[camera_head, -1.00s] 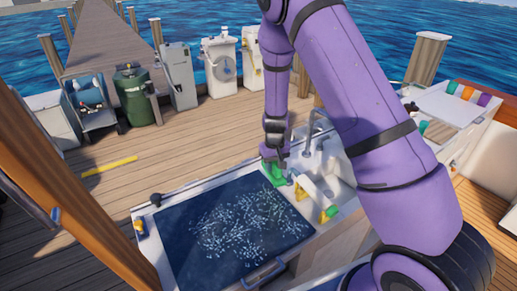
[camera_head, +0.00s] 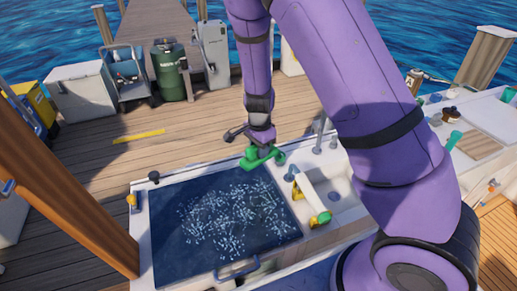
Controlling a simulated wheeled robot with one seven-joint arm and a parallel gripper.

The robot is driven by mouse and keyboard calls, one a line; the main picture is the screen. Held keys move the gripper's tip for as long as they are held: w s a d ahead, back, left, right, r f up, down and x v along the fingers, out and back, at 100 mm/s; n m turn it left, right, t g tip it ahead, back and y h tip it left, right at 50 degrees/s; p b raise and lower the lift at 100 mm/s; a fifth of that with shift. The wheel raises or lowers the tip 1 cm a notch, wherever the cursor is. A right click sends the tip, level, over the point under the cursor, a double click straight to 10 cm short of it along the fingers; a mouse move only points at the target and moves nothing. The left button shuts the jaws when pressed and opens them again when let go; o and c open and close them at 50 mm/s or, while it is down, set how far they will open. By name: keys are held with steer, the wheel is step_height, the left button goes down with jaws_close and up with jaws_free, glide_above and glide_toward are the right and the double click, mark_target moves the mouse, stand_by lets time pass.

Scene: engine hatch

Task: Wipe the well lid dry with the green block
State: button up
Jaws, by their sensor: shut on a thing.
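The well lid (camera_head: 178,255) is a dark blue panel with a blue handle (camera_head: 237,270) at its near edge. Pale droplets (camera_head: 232,218) cover its middle and right part. My gripper (camera_head: 258,143) is shut on the green block (camera_head: 256,158). It holds the block up near the far right corner of the lid; the block seems to be clear of the surface. The gripper's fingers are small and partly hidden by the block.
A sink (camera_head: 345,195) with a tap (camera_head: 322,130) lies right of the lid. A white piece with yellow and green ends (camera_head: 308,195) lies between them. A black knob (camera_head: 154,176) and a yellow fitting (camera_head: 132,200) edge the lid. A wooden post (camera_head: 70,185) stands left.

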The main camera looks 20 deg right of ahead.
steer(key=shift+s+a+r+m, duration=0.15)
steer(key=shift+s+a+m, duration=0.1)
steer(key=shift+m, duration=0.35)
steer(key=shift+f, duration=2.45)
steer(key=shift+w, duration=0.1)
